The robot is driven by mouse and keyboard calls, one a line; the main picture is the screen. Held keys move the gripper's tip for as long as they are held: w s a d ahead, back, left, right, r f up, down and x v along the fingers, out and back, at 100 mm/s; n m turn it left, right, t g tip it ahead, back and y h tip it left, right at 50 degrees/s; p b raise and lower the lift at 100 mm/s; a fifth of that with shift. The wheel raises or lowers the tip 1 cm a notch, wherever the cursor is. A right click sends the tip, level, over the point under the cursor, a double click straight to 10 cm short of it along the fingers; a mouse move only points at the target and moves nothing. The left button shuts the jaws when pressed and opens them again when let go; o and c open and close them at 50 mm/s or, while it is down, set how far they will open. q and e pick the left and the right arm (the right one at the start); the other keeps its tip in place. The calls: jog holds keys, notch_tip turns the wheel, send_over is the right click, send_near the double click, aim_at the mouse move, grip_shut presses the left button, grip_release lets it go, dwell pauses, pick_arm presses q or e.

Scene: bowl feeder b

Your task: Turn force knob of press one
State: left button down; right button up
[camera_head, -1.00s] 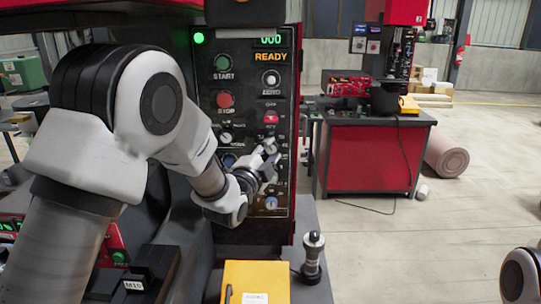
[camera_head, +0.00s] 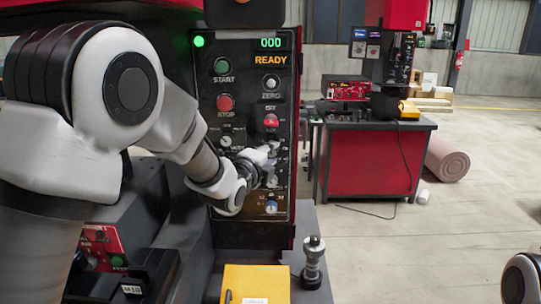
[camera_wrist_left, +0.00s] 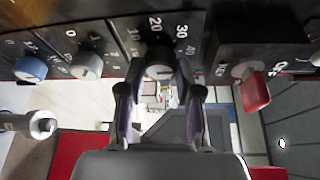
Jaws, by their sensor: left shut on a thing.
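The press control panel (camera_head: 284,100) stands upright in front of me. My left gripper (camera_head: 268,157) is at its lower part, fingers toward the panel. In the left wrist view the fingers (camera_wrist_left: 160,88) are shut on a grey round knob (camera_wrist_left: 159,71), one on each side. A scale with 20, 30 and 40 surrounds this knob. In the head view the gripper hides most of the knob. My right gripper is not in view.
Nearby controls are a green START button (camera_head: 222,66), red STOP button (camera_head: 225,102), red switch (camera_head: 271,121) and blue knob (camera_head: 271,207). A red workbench (camera_head: 368,160) stands behind right.

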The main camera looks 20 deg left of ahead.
pick_arm(q)
jog(key=shift+w+r, duration=0.1)
jog(key=shift+r, duration=0.2)
jog(key=c, duration=0.8)
grip_release()
jog(key=shift+a, duration=0.1)
jog(key=shift+a+f, duration=0.1)
jog(key=shift+f, duration=0.15)
